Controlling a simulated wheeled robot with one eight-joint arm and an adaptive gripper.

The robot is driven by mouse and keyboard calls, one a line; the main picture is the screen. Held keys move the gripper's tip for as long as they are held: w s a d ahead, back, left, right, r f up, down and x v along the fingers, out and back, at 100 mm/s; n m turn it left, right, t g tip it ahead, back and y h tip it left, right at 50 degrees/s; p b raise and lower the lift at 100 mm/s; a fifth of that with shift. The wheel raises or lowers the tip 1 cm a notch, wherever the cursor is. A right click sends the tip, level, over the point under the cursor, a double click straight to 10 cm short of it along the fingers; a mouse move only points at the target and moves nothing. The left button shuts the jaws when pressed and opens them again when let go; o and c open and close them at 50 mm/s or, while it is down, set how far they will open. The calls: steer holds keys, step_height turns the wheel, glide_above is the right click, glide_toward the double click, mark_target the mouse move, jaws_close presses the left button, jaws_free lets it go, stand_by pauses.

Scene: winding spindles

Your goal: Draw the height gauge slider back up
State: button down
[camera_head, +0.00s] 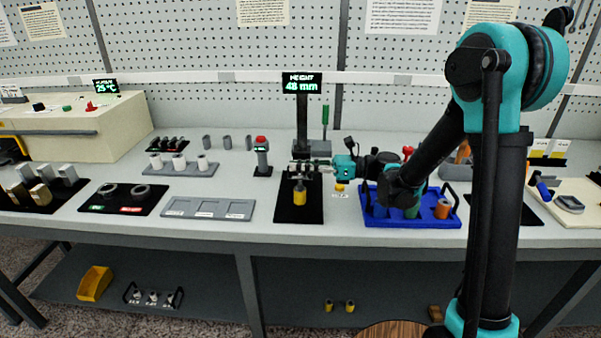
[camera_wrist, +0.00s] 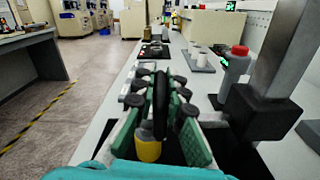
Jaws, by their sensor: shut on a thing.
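The height gauge has a dark column (camera_head: 302,122) and a display (camera_head: 302,83) that reads HEIGHT 48 mm. It stands on a black base mat (camera_head: 312,213); the column also shows at the right of the wrist view (camera_wrist: 283,60). My gripper (camera_head: 312,170) reaches in from the right at slider height, low on the column. In the wrist view its green-padded fingers (camera_wrist: 163,103) are closed around an upright black piece (camera_wrist: 161,98), seemingly the slider's handle. A yellow-bottomed spindle (camera_head: 299,196) stands below the slider; its yellow part shows beside the fingers (camera_wrist: 148,148). My gripper partly hides the slider.
A blue tray (camera_head: 447,222) with several spools lies right of the gauge, under my arm. A red-topped post (camera_head: 262,152) stands to the left, near a grey three-pocket tray (camera_head: 208,217). The space above the slider beside the column looks clear.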

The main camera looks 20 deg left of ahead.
steer(key=shift+r, duration=0.1)
step_height(320, 180, up, 16)
steer(key=shift+f, duration=0.25)
stand_by(2.0)
steer(key=shift+w, duration=0.1)
steer(key=c, duration=1.6)
jaws_free()
steer(key=v, duration=0.7)
steer(key=shift+f, duration=0.1)
